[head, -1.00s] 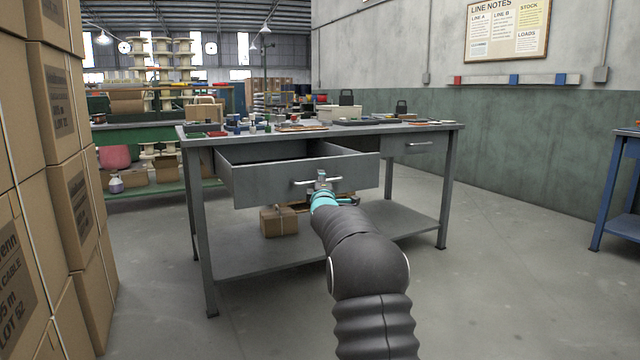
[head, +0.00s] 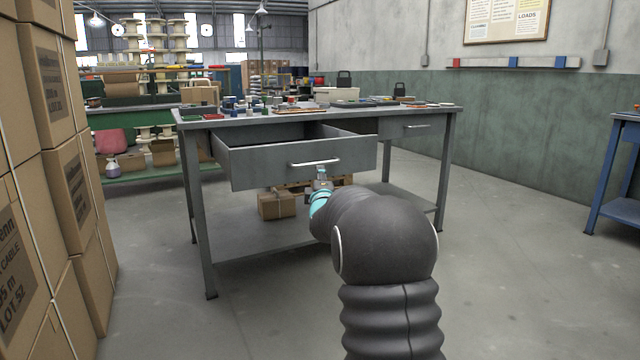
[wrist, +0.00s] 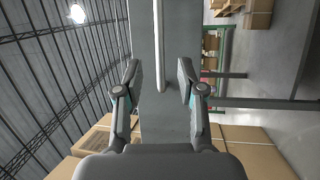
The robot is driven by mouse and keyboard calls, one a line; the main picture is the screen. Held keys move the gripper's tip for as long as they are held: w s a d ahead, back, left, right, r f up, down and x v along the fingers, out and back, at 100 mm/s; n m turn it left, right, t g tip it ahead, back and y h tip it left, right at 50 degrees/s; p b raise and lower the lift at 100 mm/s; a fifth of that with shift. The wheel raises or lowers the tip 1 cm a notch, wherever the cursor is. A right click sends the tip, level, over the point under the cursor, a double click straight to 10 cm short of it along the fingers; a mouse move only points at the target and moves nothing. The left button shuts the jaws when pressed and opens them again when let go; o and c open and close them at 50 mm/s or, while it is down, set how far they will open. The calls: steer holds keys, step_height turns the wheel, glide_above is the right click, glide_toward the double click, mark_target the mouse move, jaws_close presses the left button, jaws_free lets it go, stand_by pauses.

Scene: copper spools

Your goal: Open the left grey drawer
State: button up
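The left grey drawer (head: 255,166) is pulled well out of the grey workbench (head: 340,117), and its open inside shows. Its pale bar handle (head: 314,163) runs across the front. My gripper (head: 321,173) is at the handle, its tip just below the bar in the head view. In the wrist view my gripper (wrist: 158,80) is open, its two fingers spread apart. The handle (wrist: 158,45) appears between the fingers, with a gap on each side and no finger touching it. The grey drawer front (wrist: 145,115) lies behind it.
A second drawer (head: 415,128) at the right of the bench is shut. Stacked cartons (head: 50,200) stand close at the left. A carton (head: 276,205) sits on the bench's lower shelf. A blue table (head: 625,170) is at the right, with clear floor between.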

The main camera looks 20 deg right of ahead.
steer(key=shift+v, duration=1.1)
